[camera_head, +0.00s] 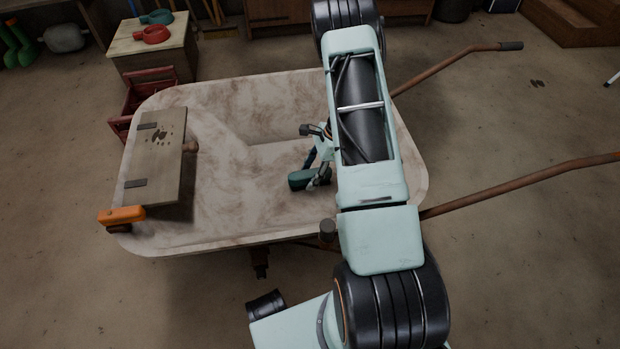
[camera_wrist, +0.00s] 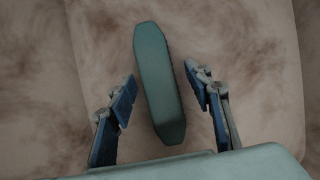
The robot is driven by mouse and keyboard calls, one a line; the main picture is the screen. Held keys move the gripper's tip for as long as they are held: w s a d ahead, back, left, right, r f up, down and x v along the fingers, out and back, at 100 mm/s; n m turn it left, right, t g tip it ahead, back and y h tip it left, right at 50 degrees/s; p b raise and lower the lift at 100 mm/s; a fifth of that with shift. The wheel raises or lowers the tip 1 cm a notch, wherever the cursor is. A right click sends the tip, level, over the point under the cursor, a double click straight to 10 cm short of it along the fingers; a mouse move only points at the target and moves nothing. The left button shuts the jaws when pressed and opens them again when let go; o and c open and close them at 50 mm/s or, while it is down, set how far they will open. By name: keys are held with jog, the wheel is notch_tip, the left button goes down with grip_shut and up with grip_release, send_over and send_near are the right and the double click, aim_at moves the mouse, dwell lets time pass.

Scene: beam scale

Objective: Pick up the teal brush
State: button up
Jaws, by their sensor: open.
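The teal brush (camera_head: 308,179) lies in the pale, stained wheelbarrow tray (camera_head: 245,200). In the wrist view the brush (camera_wrist: 158,85) shows as a long teal block with dark bristles along its right side, its length running up the picture. My gripper (camera_head: 318,168) is low over the tray at the brush, partly hidden by my arm in the head view. In the wrist view my gripper (camera_wrist: 164,90) is open, with one blue-padded finger on each side of the brush and a gap on both sides. Its height above the brush is unclear.
A wooden board (camera_head: 158,180) lies across the tray's left end, with an orange-handled thing (camera_head: 122,214) at its near corner. A red crate (camera_head: 140,98) and a small table (camera_head: 155,62) stand behind. Wheelbarrow handles (camera_head: 520,187) extend right. The tray's middle is clear.

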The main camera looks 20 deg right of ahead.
aim_at(305, 176)
jog(key=shift+c, duration=0.5)
grip_shut()
jog(key=shift+r, duration=0.2)
jog(key=shift+r+p, duration=0.2)
jog(key=shift+p, duration=0.15)
jog(key=r, duration=0.1)
jog(key=r+p, duration=0.1)
jog(key=r, duration=0.2)
jog(key=shift+s+a, duration=0.1)
jog(key=shift+s, duration=0.25)
jog(key=s+a+r+p, duration=0.1)
jog(key=s+r+p, duration=0.1)
jog(key=s+r, duration=0.2)
jog(key=s+r+p, duration=0.1)
jog(key=s+r, duration=0.3)
jog(key=s, duration=0.5)
jog(key=shift+a+r+p, duration=0.35)
jog(key=shift+r+p, duration=0.05)
jog(key=shift+s, duration=0.1)
